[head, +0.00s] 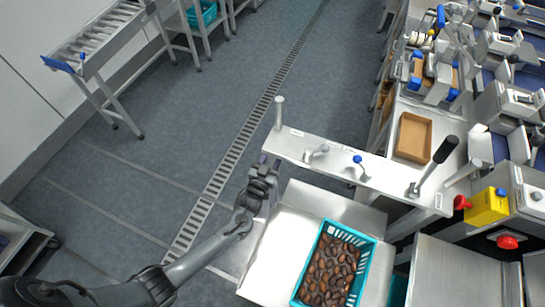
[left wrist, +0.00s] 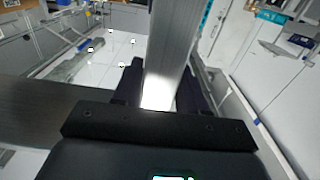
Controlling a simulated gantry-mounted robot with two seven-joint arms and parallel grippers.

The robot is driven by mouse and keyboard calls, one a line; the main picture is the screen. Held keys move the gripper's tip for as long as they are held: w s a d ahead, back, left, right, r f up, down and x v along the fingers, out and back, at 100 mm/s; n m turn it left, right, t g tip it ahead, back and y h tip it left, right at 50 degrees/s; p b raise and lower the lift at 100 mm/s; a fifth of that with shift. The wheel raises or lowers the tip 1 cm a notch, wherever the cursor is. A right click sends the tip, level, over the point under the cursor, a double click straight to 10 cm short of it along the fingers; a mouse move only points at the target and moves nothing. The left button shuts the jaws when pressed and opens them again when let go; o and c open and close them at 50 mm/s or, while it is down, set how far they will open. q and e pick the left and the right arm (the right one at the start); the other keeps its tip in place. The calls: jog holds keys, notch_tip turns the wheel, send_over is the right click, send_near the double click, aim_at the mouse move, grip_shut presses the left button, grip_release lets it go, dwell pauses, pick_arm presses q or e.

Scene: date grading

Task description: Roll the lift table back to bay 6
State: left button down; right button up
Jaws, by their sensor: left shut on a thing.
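The lift table (head: 305,195) is a steel platform with a panel (head: 345,165) along its far side, carrying a grey knob, a blue-tipped lever and a black-gripped lever (head: 445,150). A teal crate (head: 374,255) full of brown dates stands on the platform. My left gripper (head: 264,166) is at the panel's left end. In the left wrist view, its dark fingers (left wrist: 158,95) are shut on a grey metal bar (left wrist: 166,45), apparently the lift table's handle. The exact contact is hidden in the head view. My right gripper is not in view. No bay number is readable.
Open grey floor with thin bay lines (head: 110,165) and a drain grate (head: 240,140) lies left of the table. A roller conveyor (head: 95,40) stands at top left. The grading bench, with a cardboard tray (head: 428,138) and a yellow stop box (head: 487,207), is close on the right.

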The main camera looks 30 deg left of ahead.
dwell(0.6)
pick_arm(q)
jog(key=c, duration=0.5)
grip_release()
